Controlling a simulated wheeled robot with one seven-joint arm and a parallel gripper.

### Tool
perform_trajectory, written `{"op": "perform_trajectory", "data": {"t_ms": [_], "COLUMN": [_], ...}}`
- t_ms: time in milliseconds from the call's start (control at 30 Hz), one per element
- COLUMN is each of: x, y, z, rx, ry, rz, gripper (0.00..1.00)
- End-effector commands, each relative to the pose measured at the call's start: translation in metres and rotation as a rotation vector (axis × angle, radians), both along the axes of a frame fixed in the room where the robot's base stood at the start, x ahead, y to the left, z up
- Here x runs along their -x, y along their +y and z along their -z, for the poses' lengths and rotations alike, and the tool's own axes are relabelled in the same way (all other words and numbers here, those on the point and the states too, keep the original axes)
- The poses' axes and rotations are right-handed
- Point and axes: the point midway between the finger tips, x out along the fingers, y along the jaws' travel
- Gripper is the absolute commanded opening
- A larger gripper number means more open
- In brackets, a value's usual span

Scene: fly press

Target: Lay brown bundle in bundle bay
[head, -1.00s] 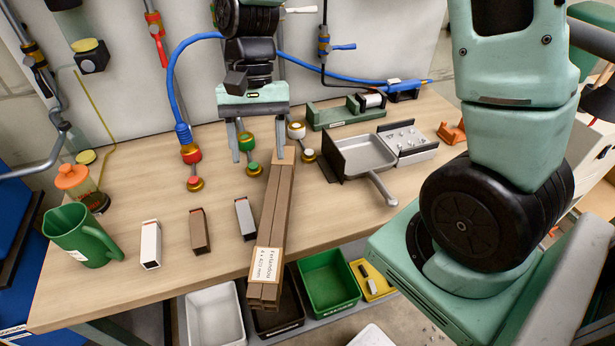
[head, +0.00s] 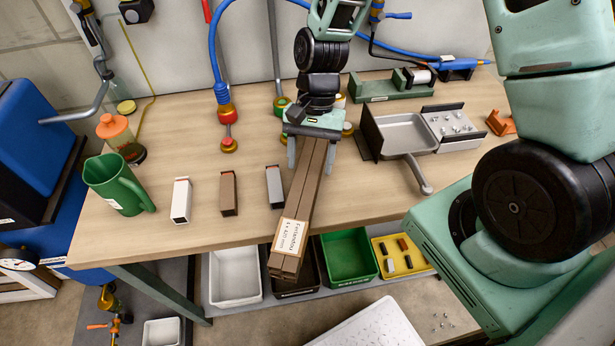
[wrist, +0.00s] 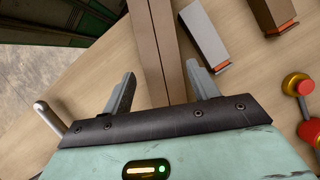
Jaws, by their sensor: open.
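The brown bundle (head: 302,199) is a set of long brown bars with a white paper label. It lies on the workbench with its labelled end overhanging the front edge. My gripper (head: 309,168) is over the bundle's far part, its fingers open on either side of it. In the wrist view the bundle (wrist: 158,50) runs between the two open fingers of my gripper (wrist: 160,85); a gap shows at the fingers. I cannot tell which thing is the bundle bay.
White, brown and grey boxes (head: 228,194) stand left of the bundle, near a green jug (head: 118,185). A metal pan (head: 405,135) with its handle is to the right. White, dark and green bins (head: 347,257) and a yellow tray sit below the bench front.

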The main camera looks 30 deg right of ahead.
Motion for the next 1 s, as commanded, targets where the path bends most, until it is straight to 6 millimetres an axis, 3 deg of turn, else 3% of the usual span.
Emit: {"op": "perform_trajectory", "data": {"t_ms": [400,733,767,933,1000], "x": [0.014,0.015,0.015,0.015,0.015], "y": [0.016,0.017,0.017,0.017,0.017], "z": [0.04,0.047,0.047,0.047,0.047], "rx": [0.0,0.0,0.0,0.0,0.0], "ry": [0.004,0.0,0.0,0.0,0.0], "rz": [-0.002,-0.001,-0.001,-0.001,-0.001], "gripper": [0.6,0.6,0.57,0.1,0.0]}}
